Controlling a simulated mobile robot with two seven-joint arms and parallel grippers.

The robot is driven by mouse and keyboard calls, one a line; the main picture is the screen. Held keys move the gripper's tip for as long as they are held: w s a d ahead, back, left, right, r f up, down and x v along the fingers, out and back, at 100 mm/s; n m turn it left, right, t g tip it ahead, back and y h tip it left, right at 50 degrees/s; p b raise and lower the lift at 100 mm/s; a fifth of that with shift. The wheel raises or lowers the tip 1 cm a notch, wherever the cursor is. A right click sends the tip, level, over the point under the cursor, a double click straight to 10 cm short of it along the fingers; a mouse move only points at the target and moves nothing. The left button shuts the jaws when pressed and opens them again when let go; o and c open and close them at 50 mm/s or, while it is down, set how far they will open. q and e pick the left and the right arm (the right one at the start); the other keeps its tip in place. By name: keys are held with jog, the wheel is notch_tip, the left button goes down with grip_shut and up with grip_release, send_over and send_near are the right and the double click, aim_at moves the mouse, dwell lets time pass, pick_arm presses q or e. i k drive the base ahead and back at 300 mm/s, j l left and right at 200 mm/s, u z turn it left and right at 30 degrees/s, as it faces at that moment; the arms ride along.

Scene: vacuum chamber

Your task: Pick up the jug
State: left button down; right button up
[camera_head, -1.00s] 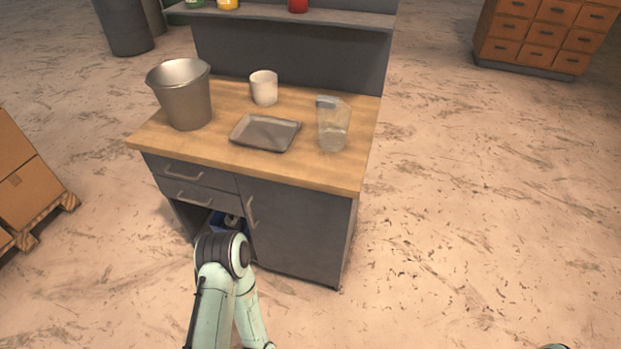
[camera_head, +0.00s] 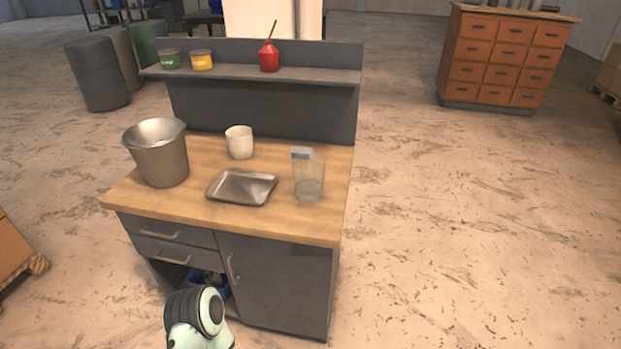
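The jug (camera_head: 309,176) is clear and see-through, with a greyish patch at its top left. It stands upright on the right part of the wooden worktop (camera_head: 290,225) of a grey workbench. Part of my arm shows at the bottom, in front of the bench and well below the worktop. Neither of my grippers is in view. Nothing touches the jug.
Left of the jug lies a metal tray (camera_head: 241,188). A white cup (camera_head: 239,142) stands behind the tray, and a metal bucket (camera_head: 158,153) stands at the left. A shelf (camera_head: 300,76) above holds two jars and a red oil can (camera_head: 269,57). Floor right of the bench is clear.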

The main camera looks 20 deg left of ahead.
aim_at(309, 169)
jog(key=u, duration=0.3)
jog(key=i+l+u, duration=0.3)
jog(key=u, duration=0.15)
jog(key=i+l+u, duration=0.2)
jog(key=l+u, duration=0.2)
jog(key=i+l+u, duration=0.1)
jog(key=l, duration=0.3)
jog(key=i+l, duration=0.2)
jog(key=l, duration=0.2)
jog(key=i+l+u, duration=0.15)
jog(key=l, duration=0.25)
jog(key=i+l, duration=0.15)
jog(key=l, duration=0.25)
jog(key=i+l+u, duration=0.15)
jog(key=l, duration=0.3)
